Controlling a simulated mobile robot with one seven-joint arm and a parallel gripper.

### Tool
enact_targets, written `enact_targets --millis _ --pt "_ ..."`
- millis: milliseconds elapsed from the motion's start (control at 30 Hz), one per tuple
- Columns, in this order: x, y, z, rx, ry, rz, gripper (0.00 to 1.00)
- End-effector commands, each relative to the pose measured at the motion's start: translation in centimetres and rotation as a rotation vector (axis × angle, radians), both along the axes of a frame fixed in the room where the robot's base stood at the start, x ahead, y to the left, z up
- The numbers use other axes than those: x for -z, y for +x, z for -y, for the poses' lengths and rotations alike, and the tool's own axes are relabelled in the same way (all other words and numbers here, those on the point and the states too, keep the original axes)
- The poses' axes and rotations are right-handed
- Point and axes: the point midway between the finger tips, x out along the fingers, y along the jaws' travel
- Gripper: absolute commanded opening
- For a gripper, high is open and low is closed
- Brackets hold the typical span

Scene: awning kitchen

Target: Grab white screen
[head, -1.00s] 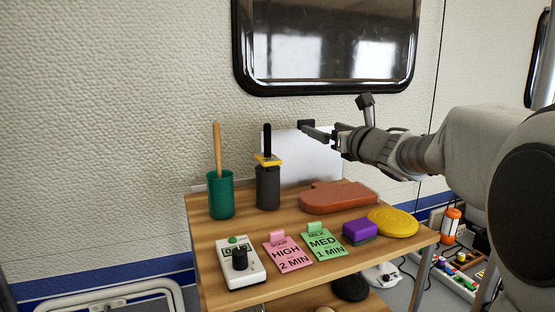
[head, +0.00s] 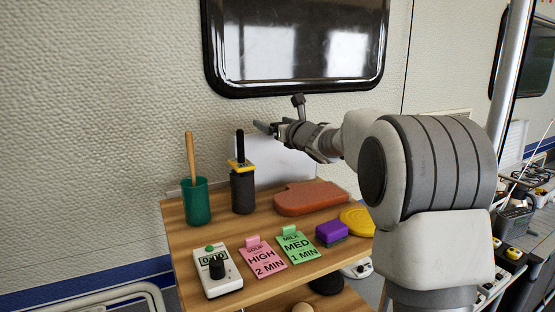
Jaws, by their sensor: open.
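The white screen (head: 280,163) is a plain upright white panel at the back of the wooden table (head: 183,236), against the wall. My gripper (head: 266,127) is open at the screen's upper edge, with its fingers pointing left. In this view its fingers overlap the top of the screen. I cannot tell whether they straddle the edge or stand in front of it. The screen's upper right is hidden by my gripper and wrist, and its lower part by the things in front.
A green cup (head: 196,204) with a wooden stick and a dark canister (head: 242,192) stand left of the screen. A reddish board (head: 310,199) lies in front. A timer (head: 217,273), pink card (head: 266,258), green card (head: 297,246), purple block (head: 331,231) and yellow disc (head: 357,221) fill the front.

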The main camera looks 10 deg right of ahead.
Motion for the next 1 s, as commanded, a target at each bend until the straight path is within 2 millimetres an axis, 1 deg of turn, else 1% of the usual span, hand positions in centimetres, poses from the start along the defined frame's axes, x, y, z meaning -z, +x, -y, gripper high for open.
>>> enact_targets --millis 100,300,367,400,467,500,567,600,667,700,833,867,1000 --pt "0.01 0.51 -0.17 0.000 0.000 0.000 0.97" --pt "0.04 0.51 -0.20 0.000 0.000 0.000 0.97" --pt "0.04 0.50 -0.20 0.000 0.000 0.000 0.89" --pt "0.04 0.50 -0.20 0.000 0.000 0.000 0.81" --pt "0.03 0.49 -0.19 0.000 0.000 0.000 0.70" --pt "0.03 0.49 -0.19 0.000 0.000 0.000 0.63" --pt "0.03 0.49 -0.19 0.000 0.000 0.000 0.53" --pt "0.03 0.49 -0.19 0.000 0.000 0.000 0.45" --pt "0.02 0.48 -0.20 -0.001 0.000 0.000 0.34" --pt "0.02 0.48 -0.20 -0.001 0.000 0.000 0.27" --pt "0.01 0.48 -0.20 -0.001 0.000 0.000 0.04" --pt "0.01 0.48 -0.20 -0.001 0.000 0.000 0.00" --pt "0.01 0.48 -0.20 -0.001 0.000 0.000 0.00"
